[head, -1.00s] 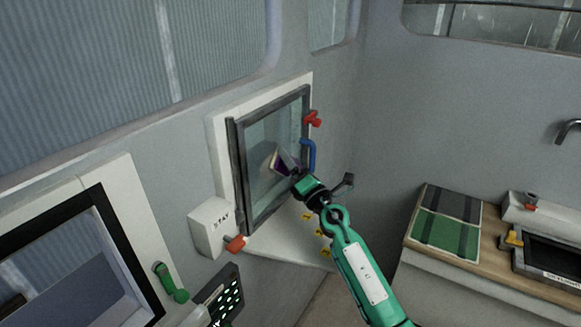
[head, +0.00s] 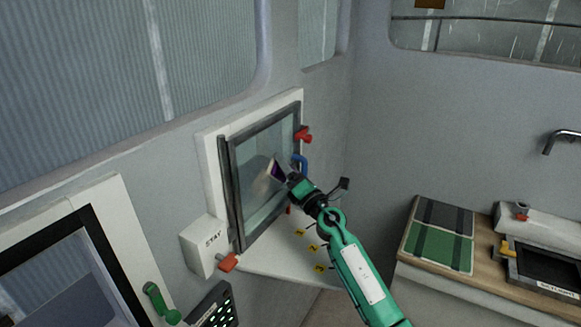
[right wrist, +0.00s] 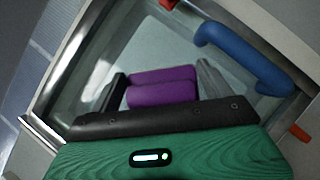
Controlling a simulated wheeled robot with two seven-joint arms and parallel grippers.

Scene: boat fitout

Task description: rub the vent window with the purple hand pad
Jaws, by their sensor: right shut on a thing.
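The vent window (head: 250,193) is a grey-framed pane on the wall left of centre in the head view. Its pane (right wrist: 125,55) fills much of the right wrist view. A blue handle (head: 300,163) sits at its right side and shows large in the wrist view (right wrist: 240,60). My right gripper (head: 284,176) is in front of the pane, shut on the purple hand pad (right wrist: 162,87), which shows between its two fingers. In the head view the pad (head: 275,170) is at the glass; I cannot tell whether it touches. My left gripper is not in view.
A white STAY box (head: 203,247) juts out beside the frame.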

